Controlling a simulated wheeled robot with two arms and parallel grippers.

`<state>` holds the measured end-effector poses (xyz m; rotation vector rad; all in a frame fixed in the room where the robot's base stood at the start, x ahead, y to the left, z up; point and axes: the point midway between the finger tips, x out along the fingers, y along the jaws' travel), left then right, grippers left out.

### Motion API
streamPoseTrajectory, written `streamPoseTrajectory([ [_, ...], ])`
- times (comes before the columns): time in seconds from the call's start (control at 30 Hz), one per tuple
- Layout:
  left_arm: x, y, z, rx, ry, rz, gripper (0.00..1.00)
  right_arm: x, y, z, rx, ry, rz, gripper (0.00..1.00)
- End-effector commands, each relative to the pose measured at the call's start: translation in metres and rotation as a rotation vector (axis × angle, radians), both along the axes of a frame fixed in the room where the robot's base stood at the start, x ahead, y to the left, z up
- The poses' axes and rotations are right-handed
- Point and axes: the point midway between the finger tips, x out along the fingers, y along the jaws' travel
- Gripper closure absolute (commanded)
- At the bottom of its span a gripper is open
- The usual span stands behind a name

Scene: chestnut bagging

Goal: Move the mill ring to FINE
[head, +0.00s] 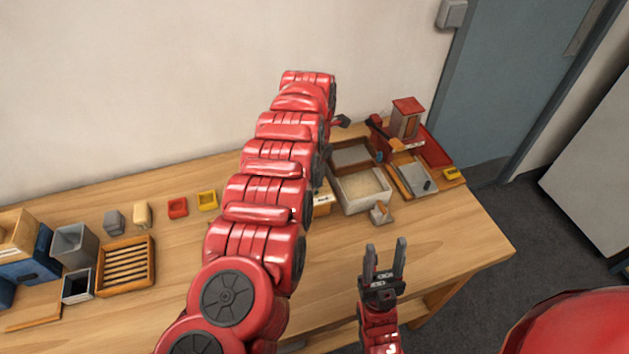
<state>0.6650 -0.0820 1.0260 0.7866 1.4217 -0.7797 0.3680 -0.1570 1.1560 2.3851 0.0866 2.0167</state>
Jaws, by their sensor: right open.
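A small red-topped box (406,118) with a wooden front, which looks like the mill, stands at the back right of the table. A red handle-like part (379,127) is on its left. The mill ring and any FINE marking are too small to make out. My left arm reaches from the bottom across the table toward the back, left of the mill. A dark tip (342,121) shows beside its far end, but its jaws are hidden or unclear.
A grey-lined tray (352,154) and a pale-filled tray (347,207) lie left of the mill; a grey board (405,182) lies before it. A small scoop-like object (381,212) is nearby. A slotted wooden rack (101,274) and bins stand left. The right front tabletop is clear.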

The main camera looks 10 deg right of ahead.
Motion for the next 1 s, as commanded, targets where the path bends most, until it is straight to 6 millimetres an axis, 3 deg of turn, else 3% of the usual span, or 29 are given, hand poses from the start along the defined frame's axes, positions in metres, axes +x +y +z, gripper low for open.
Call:
streamPoseTrajectory([
  [0.2, 0.002, 0.0, 0.053, -0.003, -0.007, 0.0, 0.68, 0.0, 0.0, -0.027, 0.0, 0.0, 0.0, 0.5],
  [0.33, 0.002, 0.002, 0.09, -0.001, -0.006, 0.002, 0.68, 0.0, 0.0, -0.033, 0.0, 0.0, 0.0, 0.5],
  [0.4, 0.002, 0.002, 0.108, -0.002, -0.004, 0.003, 0.68, 0.0, 0.0, -0.025, 0.0, 0.0, 0.0, 0.5],
  [0.53, 0.0, 0.002, 0.124, 0.001, -0.001, 0.002, 0.68, 0.0, 0.0, -0.022, 0.0, 0.0, 0.0, 0.5],
  [0.6, 0.0, 0.001, 0.141, 0.0, 0.0, 0.001, 0.68, 0.0, 0.0, -0.006, 0.0, 0.0, 0.0, 0.5],
  [1.0, -0.001, 0.0, 0.149, 0.0, 0.001, 0.0, 0.68, 0.0, 0.0, 0.0, 0.0, 0.0, 0.0, 0.5],
])
